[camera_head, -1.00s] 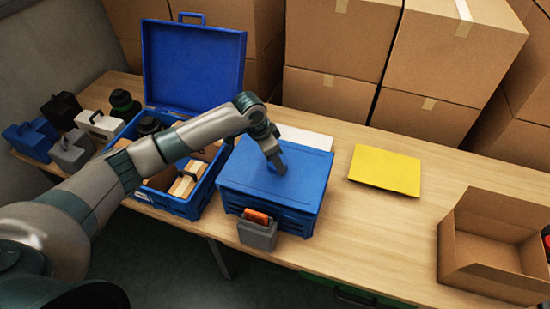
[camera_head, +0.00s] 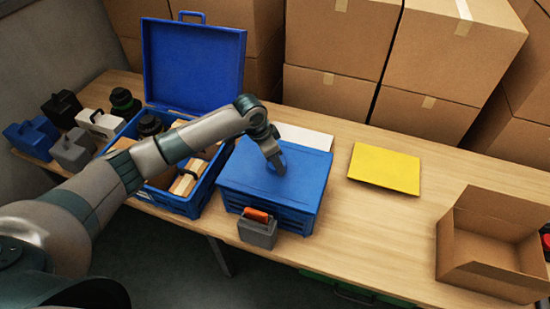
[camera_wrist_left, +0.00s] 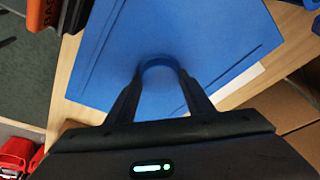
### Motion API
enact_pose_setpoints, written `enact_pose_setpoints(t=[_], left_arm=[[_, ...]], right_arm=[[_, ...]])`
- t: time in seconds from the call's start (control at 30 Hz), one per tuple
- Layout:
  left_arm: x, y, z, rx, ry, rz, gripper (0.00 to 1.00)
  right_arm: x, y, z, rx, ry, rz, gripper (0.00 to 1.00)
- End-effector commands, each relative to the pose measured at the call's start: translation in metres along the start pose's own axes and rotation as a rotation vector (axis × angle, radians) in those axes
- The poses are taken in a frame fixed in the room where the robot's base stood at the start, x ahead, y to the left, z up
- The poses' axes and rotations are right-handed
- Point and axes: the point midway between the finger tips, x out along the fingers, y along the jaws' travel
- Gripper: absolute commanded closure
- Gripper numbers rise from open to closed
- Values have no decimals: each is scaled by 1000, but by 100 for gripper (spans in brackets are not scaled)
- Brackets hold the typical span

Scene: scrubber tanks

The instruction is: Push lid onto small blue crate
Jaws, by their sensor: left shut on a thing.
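The small blue crate (camera_head: 267,216) stands on the table, right of the open blue toolbox. The flat blue lid (camera_head: 308,170) lies over its top; whether it is fully seated I cannot tell. My left gripper (camera_head: 277,166) points down at the lid's middle. In the left wrist view, the fingers of my left gripper (camera_wrist_left: 160,80) are shut on the raised blue handle of the lid (camera_wrist_left: 215,40). The arm and fingers hide part of the lid and its left edge. My right gripper is out of view.
An open blue toolbox (camera_head: 193,205) with several items stands left. A grey box with an orange top (camera_head: 258,230) is at the crate's front. A white sheet (camera_head: 306,138) lies behind, a yellow folder (camera_head: 385,168) right. An open cardboard box (camera_head: 492,242) is farther right.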

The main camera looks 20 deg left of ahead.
Motion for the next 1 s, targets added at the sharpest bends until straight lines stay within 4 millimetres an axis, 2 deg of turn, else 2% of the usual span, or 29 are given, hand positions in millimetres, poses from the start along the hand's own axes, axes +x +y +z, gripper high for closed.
enact_pose_setpoints(t=[1.0], left_arm=[[7, 0, 2, 0, 2, 0, 80]], right_arm=[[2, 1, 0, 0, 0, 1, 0]])
